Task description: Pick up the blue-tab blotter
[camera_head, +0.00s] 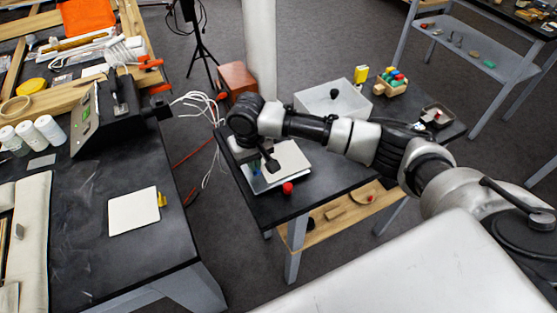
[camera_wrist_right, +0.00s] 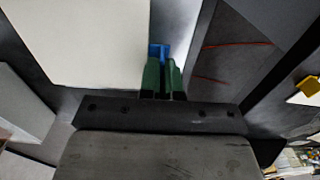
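The blue-tab blotter is a flat white board (camera_head: 292,158) at the left end of the dark table in the head view. It fills the upper left of the right wrist view (camera_wrist_right: 75,40), with its blue tab (camera_wrist_right: 159,49) at the right edge. My right gripper (camera_wrist_right: 162,72) has green fingers close together, one on each side of the blue tab, and looks shut on it. In the head view the right gripper (camera_head: 271,164) is over the board's left part and hides some of it. Whether the board is clear of the table is unclear. My left gripper is out of view.
A red knob (camera_head: 287,187) is at the board's near edge. A grey box (camera_head: 335,100) and a crate of coloured pieces (camera_head: 391,82) stand farther right. Another white board with a yellow tab (camera_head: 133,212) lies on the left bench. Cables hang in the gap between the tables.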

